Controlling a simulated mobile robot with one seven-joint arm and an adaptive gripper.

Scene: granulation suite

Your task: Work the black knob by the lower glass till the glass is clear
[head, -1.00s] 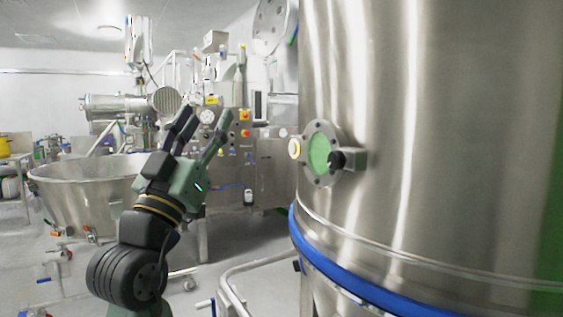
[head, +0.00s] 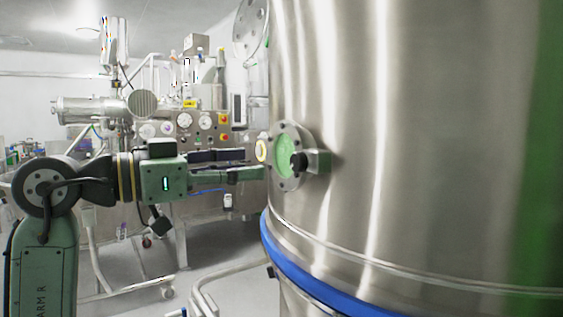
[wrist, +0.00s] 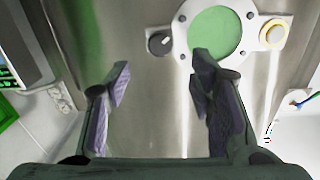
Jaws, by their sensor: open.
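The lower glass (head: 284,156) is a round port with a green pane in a bolted steel ring on the big steel vessel. In the wrist view the green glass (wrist: 215,33) is at the top. The black knob (head: 299,163) sits at the ring's right edge in the head view; in the wrist view the black knob (wrist: 159,42) is left of the glass. My gripper (head: 254,164) is level, pointing right toward the port. In the wrist view my gripper (wrist: 160,65) is open and empty, its fingers below the knob, one overlapping the glass's lower edge.
The steel vessel (head: 400,130) with a blue band (head: 320,285) fills the right. A yellow-ringed round button (head: 262,149) is beside the port. Behind my arm stand a control panel with gauges (head: 184,121) and a horizontal steel machine (head: 95,108). A pipe rail (head: 225,275) runs low in front.

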